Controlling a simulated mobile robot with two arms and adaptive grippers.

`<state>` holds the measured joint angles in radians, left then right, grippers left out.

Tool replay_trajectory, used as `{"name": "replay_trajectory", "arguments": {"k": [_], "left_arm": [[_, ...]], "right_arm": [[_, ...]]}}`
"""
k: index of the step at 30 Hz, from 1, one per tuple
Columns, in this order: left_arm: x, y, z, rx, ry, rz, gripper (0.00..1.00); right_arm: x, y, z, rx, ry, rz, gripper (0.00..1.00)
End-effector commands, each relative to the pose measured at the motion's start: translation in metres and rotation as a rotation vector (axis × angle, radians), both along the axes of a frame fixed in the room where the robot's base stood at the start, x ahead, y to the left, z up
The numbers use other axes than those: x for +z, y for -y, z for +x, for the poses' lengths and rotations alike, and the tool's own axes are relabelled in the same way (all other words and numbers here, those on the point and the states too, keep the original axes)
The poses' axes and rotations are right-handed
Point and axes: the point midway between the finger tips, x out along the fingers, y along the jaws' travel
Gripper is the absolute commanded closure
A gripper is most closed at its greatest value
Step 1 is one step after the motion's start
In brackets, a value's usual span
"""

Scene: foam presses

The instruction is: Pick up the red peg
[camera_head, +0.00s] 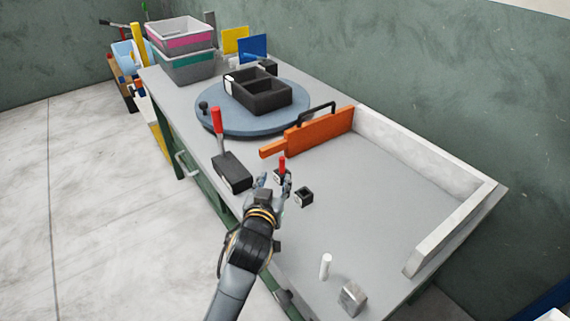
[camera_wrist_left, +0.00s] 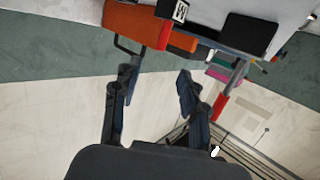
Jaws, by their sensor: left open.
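The red peg (camera_head: 282,164) stands upright at a small black holder with a white label (camera_head: 278,178) on the grey bench, in the head view. My left gripper (camera_head: 275,183) is open, its fingers low over the bench right at the holder. One finger appears on the near left side and the other overlaps the holder on the right. Contact with the peg cannot be told. My right gripper is not in view.
A second black holder (camera_head: 304,197) sits right of the gripper. A black block with a red lever (camera_head: 232,172) stands left, an orange plate (camera_head: 325,133) behind. A white peg (camera_head: 326,266) and metal block (camera_head: 352,299) stand near. A white wall (camera_head: 420,158) edges the right.

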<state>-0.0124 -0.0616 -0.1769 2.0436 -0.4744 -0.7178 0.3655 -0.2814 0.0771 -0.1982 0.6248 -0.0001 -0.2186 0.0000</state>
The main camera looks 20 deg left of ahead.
Motion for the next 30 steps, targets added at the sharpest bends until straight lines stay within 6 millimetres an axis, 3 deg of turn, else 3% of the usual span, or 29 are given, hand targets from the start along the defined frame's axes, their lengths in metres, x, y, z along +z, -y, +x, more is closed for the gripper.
{"name": "replay_trajectory", "arguments": {"k": [6, 10, 17, 21, 30], "left_arm": [[-0.008, -0.006, 0.044, 0.002, 0.001, 0.002, 0.57], [-0.012, -0.008, 0.061, 0.001, -0.001, 0.001, 0.57], [-0.015, -0.01, 0.074, 0.001, -0.001, 0.001, 0.57], [-0.017, -0.012, 0.092, 0.001, -0.001, 0.002, 0.57], [-0.025, -0.015, 0.119, 0.001, -0.002, 0.0, 0.57]], "right_arm": [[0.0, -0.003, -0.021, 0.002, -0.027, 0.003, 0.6], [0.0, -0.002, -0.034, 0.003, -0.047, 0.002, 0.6], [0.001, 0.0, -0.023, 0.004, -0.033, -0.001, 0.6], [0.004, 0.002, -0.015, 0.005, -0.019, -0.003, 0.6], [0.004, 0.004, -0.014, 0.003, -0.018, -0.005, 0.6]]}}
